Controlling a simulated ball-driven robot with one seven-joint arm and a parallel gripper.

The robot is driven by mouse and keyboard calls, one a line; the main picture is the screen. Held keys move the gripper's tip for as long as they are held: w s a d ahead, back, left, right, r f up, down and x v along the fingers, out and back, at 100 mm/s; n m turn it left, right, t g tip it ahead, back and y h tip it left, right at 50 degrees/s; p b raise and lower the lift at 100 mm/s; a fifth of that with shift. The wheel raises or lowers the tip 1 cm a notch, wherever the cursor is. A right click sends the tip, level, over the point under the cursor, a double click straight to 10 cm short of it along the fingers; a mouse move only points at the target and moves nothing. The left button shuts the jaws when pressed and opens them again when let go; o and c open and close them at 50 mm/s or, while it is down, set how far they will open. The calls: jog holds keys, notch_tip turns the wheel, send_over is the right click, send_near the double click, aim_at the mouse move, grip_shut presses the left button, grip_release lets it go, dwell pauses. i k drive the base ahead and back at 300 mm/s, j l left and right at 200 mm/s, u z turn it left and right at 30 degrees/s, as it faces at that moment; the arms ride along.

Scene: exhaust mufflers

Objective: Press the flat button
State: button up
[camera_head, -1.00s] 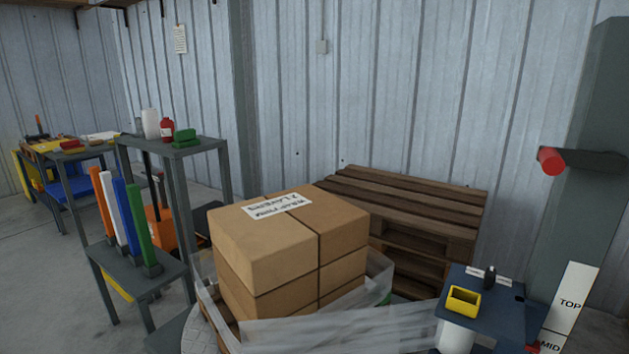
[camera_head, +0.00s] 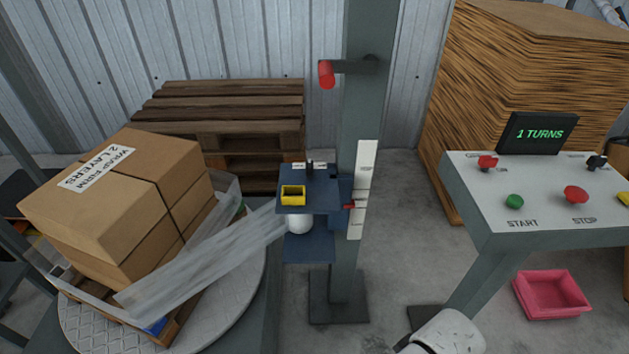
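A grey sloped control panel (camera_head: 545,222) stands at the right. It carries a low round green button (camera_head: 514,201) above the word START and a more raised, domed red button (camera_head: 575,194) above the word STOP. A yellow control (camera_head: 623,198) is partly cut off at the right edge. The green button looks the flatter of the two round ones. A red knob (camera_head: 487,162) and a black knob (camera_head: 596,162) sit along the panel's back edge. My gripper is not in view; only a white rounded part, probably of my arm, shows at the bottom.
A display (camera_head: 537,133) reading "1 TURNS" stands behind the panel. A pink bin (camera_head: 551,294) lies on the floor below. A grey post (camera_head: 365,110) with a red-tipped arm stands mid-view. Stacked boxes (camera_head: 120,200) with trailing film sit on a turntable (camera_head: 225,305) at left.

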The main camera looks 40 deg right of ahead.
aim_at(516, 202)
jog(key=z, duration=1.5)
